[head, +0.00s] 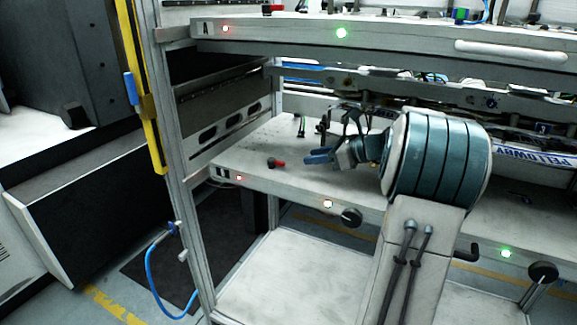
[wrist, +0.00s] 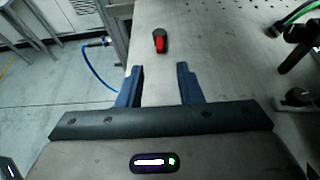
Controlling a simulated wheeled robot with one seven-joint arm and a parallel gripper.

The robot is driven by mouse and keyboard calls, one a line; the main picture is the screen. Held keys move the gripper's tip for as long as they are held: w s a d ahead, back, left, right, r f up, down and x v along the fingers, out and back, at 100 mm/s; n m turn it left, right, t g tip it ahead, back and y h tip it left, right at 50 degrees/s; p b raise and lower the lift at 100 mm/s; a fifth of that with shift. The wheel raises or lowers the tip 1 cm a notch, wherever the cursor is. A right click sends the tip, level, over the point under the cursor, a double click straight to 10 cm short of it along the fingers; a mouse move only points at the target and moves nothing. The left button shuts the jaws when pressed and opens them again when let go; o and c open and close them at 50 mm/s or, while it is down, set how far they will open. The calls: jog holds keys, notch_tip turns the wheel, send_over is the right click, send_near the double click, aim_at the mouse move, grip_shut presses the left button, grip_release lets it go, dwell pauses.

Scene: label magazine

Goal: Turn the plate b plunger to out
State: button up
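Plate B (head: 255,155) is the lower pale shelf, below the upper shelf marked A. A small part with a black base and a red end (head: 276,163), which looks like the plunger, stands near its left end. In the wrist view this red and black part (wrist: 160,42) is ahead of my fingers, about midway between them and apart from both. Its red end points toward my gripper. My gripper (head: 318,156) is over plate B, to the right of the part. In the wrist view its two blue fingers (wrist: 159,88) are wide apart with nothing between them.
Black round knobs (head: 351,217) stick out from plate B's front edge. Upper shelf A (head: 400,35) hangs above my gripper. A frame post (head: 180,150) stands at the left. Black fittings with green cables (wrist: 298,45) are at right in the wrist view.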

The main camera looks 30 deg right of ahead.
aim_at(288, 171)
jog(key=b+x, duration=0.2)
jog(key=x, duration=0.7)
jog(key=shift+a+f, duration=0.1)
grip_shut()
